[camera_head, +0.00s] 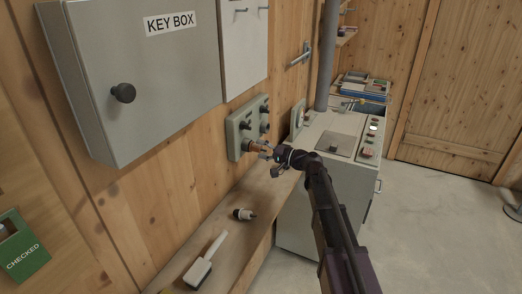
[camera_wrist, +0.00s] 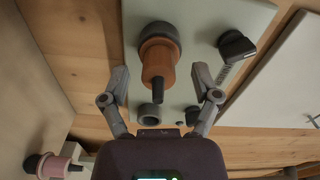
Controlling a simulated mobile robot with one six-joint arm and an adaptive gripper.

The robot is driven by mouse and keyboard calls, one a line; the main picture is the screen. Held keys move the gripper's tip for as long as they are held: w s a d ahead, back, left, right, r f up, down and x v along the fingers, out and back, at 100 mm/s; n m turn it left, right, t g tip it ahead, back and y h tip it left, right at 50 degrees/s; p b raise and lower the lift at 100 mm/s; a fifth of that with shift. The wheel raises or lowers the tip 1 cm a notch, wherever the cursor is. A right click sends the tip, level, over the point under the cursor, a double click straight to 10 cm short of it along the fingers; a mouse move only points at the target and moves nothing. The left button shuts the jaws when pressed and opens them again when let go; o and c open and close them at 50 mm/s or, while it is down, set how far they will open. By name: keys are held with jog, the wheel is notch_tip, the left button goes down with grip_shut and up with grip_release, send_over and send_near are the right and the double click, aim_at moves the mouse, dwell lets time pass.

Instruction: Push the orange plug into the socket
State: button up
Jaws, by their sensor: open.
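The orange plug (camera_wrist: 158,68) points away from me toward the pale green socket panel (camera_wrist: 262,18), its dark end toward my camera. A dark round collar (camera_wrist: 157,34) surrounds its far end at the panel; I cannot tell how deep it sits. In the head view a bit of the orange plug (camera_head: 256,144) shows beside the panel (camera_head: 234,133) on the wooden wall. My gripper (camera_wrist: 160,90) is open, one finger on each side of the plug with gaps between. My gripper (camera_head: 268,153) is also at the panel in the head view.
A black lever (camera_wrist: 235,44) and another round opening (camera_wrist: 151,115) are on the panel close to my fingers. A grey control cabinet (camera_head: 320,180) stands right; the key box (camera_head: 150,80) hangs left.

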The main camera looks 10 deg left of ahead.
jog(key=v, duration=1.2)
jog(key=shift+a, duration=0.1)
dwell(0.5)
jog(key=s+d+f+n+g+h, duration=0.1)
jog(key=s+d+f+g+h, duration=0.25)
jog(key=s+f+h, duration=0.35)
jog(key=s+d+f+n+g+h, duration=0.15)
jog(key=s+d+f+h, duration=0.3)
jog(key=s+f, duration=0.55)
jog(key=s+d+f+g+h, duration=0.1)
jog(key=s+d+h, duration=0.4)
jog(key=d, duration=0.2)
jog(key=shift+s+f+m, duration=0.3)
jog(key=shift+s+m, duration=0.05)
jog(key=shift+s, duration=0.05)
jog(key=shift+o, duration=0.2)
jog(key=shift+d+h, duration=0.1)
jog(key=shift+h, duration=0.15)
